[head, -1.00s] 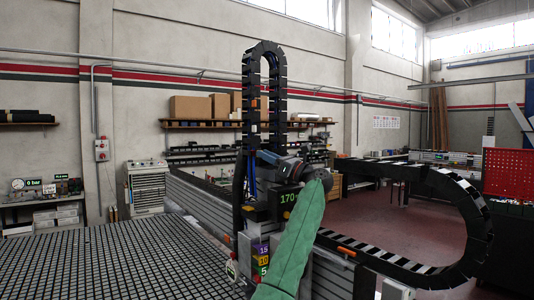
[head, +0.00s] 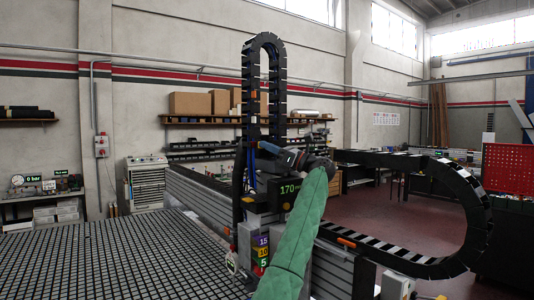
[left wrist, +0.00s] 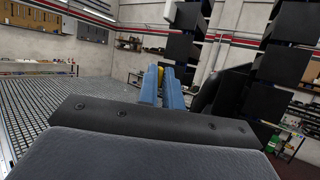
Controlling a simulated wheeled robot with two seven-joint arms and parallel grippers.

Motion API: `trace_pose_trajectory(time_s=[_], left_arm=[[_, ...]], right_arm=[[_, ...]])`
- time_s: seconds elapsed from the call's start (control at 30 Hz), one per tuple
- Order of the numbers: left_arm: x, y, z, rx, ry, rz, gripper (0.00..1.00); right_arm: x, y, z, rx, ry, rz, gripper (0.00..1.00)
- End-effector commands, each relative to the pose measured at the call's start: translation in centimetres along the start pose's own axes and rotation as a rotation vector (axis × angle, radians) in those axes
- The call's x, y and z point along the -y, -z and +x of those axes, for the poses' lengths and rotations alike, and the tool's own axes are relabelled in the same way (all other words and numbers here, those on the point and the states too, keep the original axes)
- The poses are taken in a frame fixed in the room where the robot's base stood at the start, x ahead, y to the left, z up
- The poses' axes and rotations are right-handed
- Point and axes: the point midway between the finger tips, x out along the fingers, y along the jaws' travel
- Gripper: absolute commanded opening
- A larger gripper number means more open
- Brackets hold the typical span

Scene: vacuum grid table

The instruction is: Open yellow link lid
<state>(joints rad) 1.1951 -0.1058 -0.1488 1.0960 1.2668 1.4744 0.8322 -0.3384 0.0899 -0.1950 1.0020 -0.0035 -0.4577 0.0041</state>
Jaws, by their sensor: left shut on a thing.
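A tall black cable chain (head: 250,105) stands in a narrow upright loop on the machine in the head view. My left gripper (head: 271,151), on the green-sleeved arm, is at the right side of its lower part. In the left wrist view, my left gripper's two blue fingers (left wrist: 161,84) point away from the camera, shut on a small yellow piece, the link lid (left wrist: 160,75), which shows between the fingertips. Most of the lid is hidden by the fingers. Black chain links (left wrist: 285,68) rise to the right there. My right gripper is not in view.
A black machine head with a green "170" display (head: 289,189) is just below the gripper. The gridded table (head: 110,255) spreads left, its surface clear. A second cable chain (head: 465,195) curves at the right. Shelves with boxes (head: 190,103) are on the back wall.

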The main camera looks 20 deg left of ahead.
Motion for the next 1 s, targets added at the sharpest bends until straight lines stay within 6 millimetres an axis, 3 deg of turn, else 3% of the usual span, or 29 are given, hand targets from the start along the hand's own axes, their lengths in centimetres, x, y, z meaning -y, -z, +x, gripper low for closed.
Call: trace_pose_trajectory(time_s=[0.3,0.87,0.9,1.0], left_arm=[[0.9,-0.3,-0.5,0.001,-0.162,0.069,0.00],[1.1,-0.5,-0.7,0.004,-0.231,0.095,0.00],[1.1,-0.5,-0.7,0.004,-0.231,0.095,0.11],[1.1,-0.5,-0.8,0.003,-0.231,0.095,0.29]], right_arm=[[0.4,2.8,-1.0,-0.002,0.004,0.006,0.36],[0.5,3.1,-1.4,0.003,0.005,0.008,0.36],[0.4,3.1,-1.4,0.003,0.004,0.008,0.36],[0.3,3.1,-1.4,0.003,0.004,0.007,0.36]])
